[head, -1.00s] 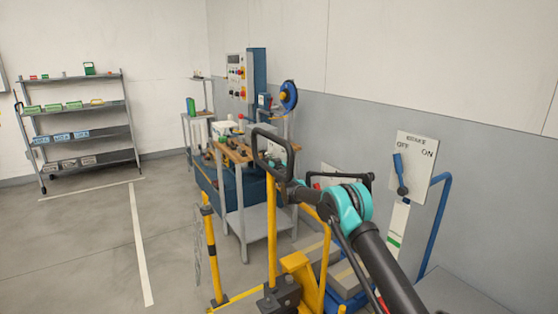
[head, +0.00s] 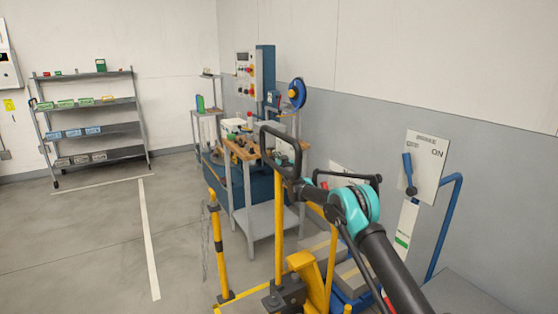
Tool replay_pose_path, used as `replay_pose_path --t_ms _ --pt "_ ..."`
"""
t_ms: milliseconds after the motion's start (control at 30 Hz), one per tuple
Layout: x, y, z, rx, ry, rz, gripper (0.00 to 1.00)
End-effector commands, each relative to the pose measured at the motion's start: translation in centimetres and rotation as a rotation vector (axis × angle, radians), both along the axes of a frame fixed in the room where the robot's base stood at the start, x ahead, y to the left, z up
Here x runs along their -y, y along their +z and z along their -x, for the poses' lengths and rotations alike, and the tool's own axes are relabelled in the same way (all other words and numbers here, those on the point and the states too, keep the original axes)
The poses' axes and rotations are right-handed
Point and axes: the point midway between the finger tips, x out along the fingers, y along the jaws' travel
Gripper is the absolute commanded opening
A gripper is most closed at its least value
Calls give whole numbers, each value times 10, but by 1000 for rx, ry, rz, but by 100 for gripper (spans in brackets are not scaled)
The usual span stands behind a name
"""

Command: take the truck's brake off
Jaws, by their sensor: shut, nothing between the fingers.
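A yellow hand truck (head: 278,230) with a black loop handle (head: 280,152) stands just ahead, at the bottom middle. I cannot make out a brake on it for certain; its lower parts are partly cut off or covered. My gripper (head: 298,190) is at the end of my dark arm, beside the base of the loop handle in the picture. It is small and dark, and I cannot tell whether it touches the handle. It is shut and holds nothing. A white panel (head: 432,155) at the right has a blue lever (head: 408,168), tilted slightly left, and an ON mark.
A workbench (head: 250,152) with tools stands behind the truck. A yellow post (head: 218,250) is left of the truck. A blue rail (head: 443,225) is by the right wall. A shelf rack (head: 92,130) stands far left. The floor at left is clear.

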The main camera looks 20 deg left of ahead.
Motion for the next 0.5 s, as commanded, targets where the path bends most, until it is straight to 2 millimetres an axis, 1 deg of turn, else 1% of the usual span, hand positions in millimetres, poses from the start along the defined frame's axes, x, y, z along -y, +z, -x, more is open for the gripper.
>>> replay_pose_path --t_ms 167,500 --pt "12 -1 14 1 0 0 0" --pt "52 -8 61 1 0 -1 0"
